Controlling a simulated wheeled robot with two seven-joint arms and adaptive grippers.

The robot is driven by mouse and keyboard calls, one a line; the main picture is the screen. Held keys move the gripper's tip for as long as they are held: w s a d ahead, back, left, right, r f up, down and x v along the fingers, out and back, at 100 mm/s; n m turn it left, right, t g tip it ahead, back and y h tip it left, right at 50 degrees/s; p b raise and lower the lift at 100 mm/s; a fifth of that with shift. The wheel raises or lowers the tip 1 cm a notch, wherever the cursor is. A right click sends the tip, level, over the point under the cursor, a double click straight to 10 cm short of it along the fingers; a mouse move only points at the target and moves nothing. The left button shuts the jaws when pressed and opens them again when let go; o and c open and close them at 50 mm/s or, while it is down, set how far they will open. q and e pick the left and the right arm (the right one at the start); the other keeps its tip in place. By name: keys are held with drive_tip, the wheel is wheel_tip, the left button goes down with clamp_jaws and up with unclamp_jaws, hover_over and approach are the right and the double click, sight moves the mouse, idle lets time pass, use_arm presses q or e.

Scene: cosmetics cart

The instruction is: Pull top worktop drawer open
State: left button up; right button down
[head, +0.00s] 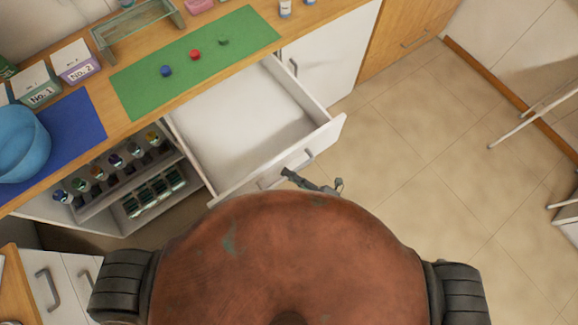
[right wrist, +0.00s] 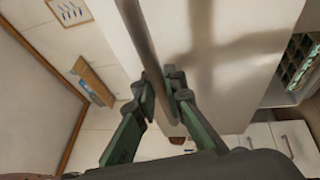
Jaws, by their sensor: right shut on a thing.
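The white top worktop drawer (head: 245,120) is pulled well out from under the wooden worktop (head: 240,57), and its inside looks empty. Its grey bar handle (head: 298,160) is on the drawer front. My right gripper (head: 287,174) is at this handle, partly hidden by my own body in the head view. In the right wrist view, the two green fingers of my right gripper (right wrist: 163,88) close around the handle bar (right wrist: 143,42), against the white drawer front (right wrist: 225,50). My left gripper is not in view.
A green mat (head: 195,65) with small coloured pieces and a blue mat (head: 75,130) with a blue bowl (head: 22,142) lie on the worktop. Bottle racks (head: 130,180) sit below, left of the drawer. The tiled floor (head: 430,130) on the right is clear.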

drive_tip(key=c, duration=2)
unclamp_jaws()
drive_tip(key=shift+o, duration=0.2)
drive_tip(key=v, duration=1.2)
drive_tip(key=shift+f, duration=0.1)
